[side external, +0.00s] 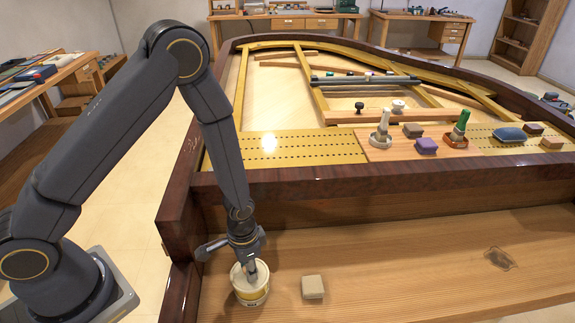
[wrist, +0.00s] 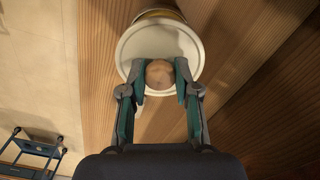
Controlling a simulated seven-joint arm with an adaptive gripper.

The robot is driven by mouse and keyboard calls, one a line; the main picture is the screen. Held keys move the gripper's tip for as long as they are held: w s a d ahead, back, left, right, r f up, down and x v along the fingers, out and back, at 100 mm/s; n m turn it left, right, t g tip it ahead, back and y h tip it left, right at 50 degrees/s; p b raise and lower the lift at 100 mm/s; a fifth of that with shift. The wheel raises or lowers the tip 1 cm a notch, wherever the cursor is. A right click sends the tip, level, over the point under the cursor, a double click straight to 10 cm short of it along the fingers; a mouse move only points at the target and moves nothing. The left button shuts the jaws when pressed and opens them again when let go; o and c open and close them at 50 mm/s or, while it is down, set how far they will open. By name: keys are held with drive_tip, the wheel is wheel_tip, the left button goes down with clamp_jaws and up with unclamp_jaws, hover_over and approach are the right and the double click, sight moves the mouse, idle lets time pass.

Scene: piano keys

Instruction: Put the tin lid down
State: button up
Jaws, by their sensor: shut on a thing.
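A cream tin (side external: 251,295) with a yellow band stands on the wooden ledge at the front left of the piano. The pale round tin lid (wrist: 140,45) has a round wooden knob (wrist: 160,73). My gripper (side external: 252,277) points down at the tin's top. In the wrist view my gripper (wrist: 160,82) is shut on the knob, one finger on each side. The lid is over the tin's mouth; I cannot tell whether it rests fully on the rim. Part of the tin's gold side (wrist: 158,14) shows past the lid.
A beige block (side external: 313,287) lies on the ledge just right of the tin. The dark piano rim (side external: 400,178) rises behind. Brushes in holders, small blocks and a blue pad (side external: 510,134) sit beyond it. The ledge's middle (side external: 410,260) is clear.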

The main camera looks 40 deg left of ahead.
wheel_tip(320, 180, up, 4)
drive_tip(key=shift+s+r, duration=0.1)
drive_tip(key=shift+r, duration=0.05)
drive_tip(key=shift+w+d+r+n, duration=0.25)
drive_tip(key=shift+w+r, duration=0.05)
drive_tip(key=shift+w, duration=0.3)
drive_tip(key=shift+w+d+r+n, duration=0.2)
drive_tip(key=shift+w+r+n, duration=0.1)
drive_tip(key=shift+w, duration=0.25)
drive_tip(key=w+d, duration=0.6)
drive_tip(key=d, duration=0.1)
hover_over(362, 282)
drive_tip(key=shift+m, duration=0.45)
drive_tip(key=f, duration=0.6)
drive_tip(key=s+f, duration=0.1)
drive_tip(key=f, duration=0.2)
drive_tip(key=shift+a, duration=0.3)
drive_tip(key=shift+w+d+f, duration=0.25)
drive_tip(key=shift+w+f, duration=0.25)
drive_tip(key=shift+f, duration=1.5)
drive_tip(key=shift+f, duration=0.15)
